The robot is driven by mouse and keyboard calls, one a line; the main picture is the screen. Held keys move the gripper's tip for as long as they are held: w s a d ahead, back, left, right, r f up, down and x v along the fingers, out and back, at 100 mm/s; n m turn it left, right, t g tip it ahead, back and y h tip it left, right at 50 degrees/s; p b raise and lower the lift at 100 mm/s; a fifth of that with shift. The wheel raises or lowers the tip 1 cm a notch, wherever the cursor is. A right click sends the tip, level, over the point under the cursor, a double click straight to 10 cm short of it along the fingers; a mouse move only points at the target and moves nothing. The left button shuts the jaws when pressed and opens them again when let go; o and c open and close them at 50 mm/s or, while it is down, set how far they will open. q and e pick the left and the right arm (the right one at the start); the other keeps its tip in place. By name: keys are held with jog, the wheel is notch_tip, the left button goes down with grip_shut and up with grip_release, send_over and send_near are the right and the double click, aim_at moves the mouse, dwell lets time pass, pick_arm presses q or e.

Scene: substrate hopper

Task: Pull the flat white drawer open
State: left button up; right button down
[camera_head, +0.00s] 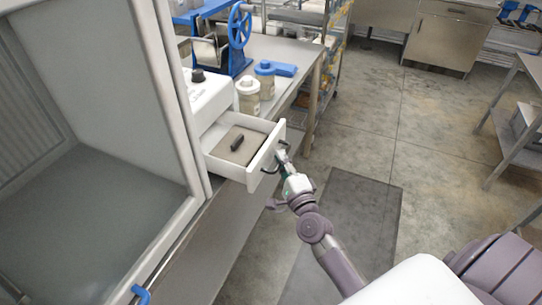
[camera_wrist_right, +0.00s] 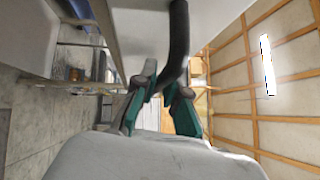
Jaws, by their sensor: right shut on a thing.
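The flat white drawer (camera_head: 270,150) stands open in the head view, pulled out from a white cabinet unit (camera_head: 208,97) on the bench. A small dark object (camera_head: 237,143) lies on the drawer's brown-grey floor. A black bar handle (camera_head: 268,168) is on the drawer's front. My right gripper (camera_head: 281,156) is at the drawer's front. In the right wrist view, its teal-padded fingers (camera_wrist_right: 166,92) are closed around the black handle, which also shows there (camera_wrist_right: 179,40). My left gripper is not in view.
A large grey-framed enclosure (camera_head: 100,110) fills the left side. Lidded jars (camera_head: 248,97) and a blue item (camera_head: 283,69) stand on the bench behind the drawer. A dark mat (camera_head: 350,225) lies on the open concrete floor to the right. Metal tables are at the far right.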

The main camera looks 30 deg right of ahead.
jog(key=shift+s+d+f, duration=0.1)
jog(key=shift+s, duration=0.05)
jog(key=c, duration=1.2)
grip_release()
jog(key=shift+s, duration=0.1)
jog(key=s+a+f, duration=0.1)
jog(key=s, duration=1)
jog(key=shift+s+a+f, duration=0.25)
jog(key=shift+s+a, duration=0.05)
